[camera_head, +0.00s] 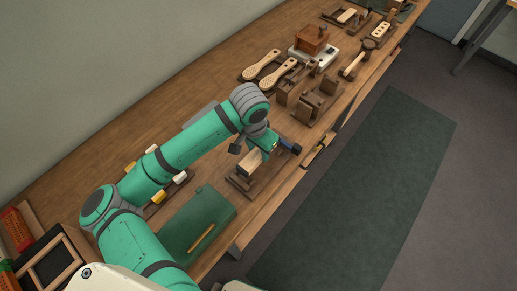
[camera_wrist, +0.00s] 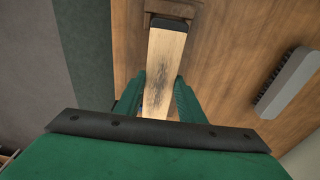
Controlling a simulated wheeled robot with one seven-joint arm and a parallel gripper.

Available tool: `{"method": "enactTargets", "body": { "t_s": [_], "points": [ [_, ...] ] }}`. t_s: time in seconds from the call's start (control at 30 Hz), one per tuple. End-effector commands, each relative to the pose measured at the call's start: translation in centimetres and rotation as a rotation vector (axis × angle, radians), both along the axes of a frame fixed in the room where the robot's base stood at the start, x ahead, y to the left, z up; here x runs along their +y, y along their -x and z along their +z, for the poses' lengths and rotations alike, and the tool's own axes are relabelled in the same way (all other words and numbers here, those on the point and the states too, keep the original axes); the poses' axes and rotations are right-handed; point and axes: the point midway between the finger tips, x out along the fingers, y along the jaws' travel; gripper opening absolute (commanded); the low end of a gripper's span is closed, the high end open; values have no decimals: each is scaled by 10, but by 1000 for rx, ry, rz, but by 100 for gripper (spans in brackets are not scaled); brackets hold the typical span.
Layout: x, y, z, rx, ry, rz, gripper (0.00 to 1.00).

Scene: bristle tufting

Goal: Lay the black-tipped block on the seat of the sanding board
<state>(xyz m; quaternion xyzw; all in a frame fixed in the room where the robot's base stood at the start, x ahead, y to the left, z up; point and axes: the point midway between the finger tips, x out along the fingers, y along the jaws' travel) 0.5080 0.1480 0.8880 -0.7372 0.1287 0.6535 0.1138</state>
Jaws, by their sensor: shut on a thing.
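The pale wooden block (camera_wrist: 164,65) sits between the green fingers of my gripper (camera_wrist: 160,98), which is shut on it. Its black tip (camera_wrist: 169,24) points away from the gripper, toward the top of the wrist view, and dark smudges mark its face. In the head view the block (camera_head: 249,163) shows beneath my gripper (camera_head: 265,149), over a brown wooden fixture (camera_head: 239,184) that looks like the sanding board. A brown wooden part (camera_wrist: 175,7) lies by the black tip in the wrist view. I cannot tell whether the block touches the seat.
A green mat (camera_head: 215,207) with a wooden stick lies in front on the bench (camera_head: 185,115). A grey-backed brush (camera_wrist: 287,82) lies to the right in the wrist view. Brush bodies (camera_head: 262,65) and wooden fixtures (camera_head: 318,103) stand farther along. The bench's front edge is close.

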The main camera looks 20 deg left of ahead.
Motion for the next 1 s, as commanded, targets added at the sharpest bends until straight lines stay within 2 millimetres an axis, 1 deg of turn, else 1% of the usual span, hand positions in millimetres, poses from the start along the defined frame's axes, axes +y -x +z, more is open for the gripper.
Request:
{"method": "enactTargets", "body": {
  "t_s": [0.47,0.8,1.0],
  "points": [
    [0,0,-14,0,1,1,9],
    [3,1,-24,1,0,7,9],
    [1,0,-30,0,0,2,9]
  ]
}}
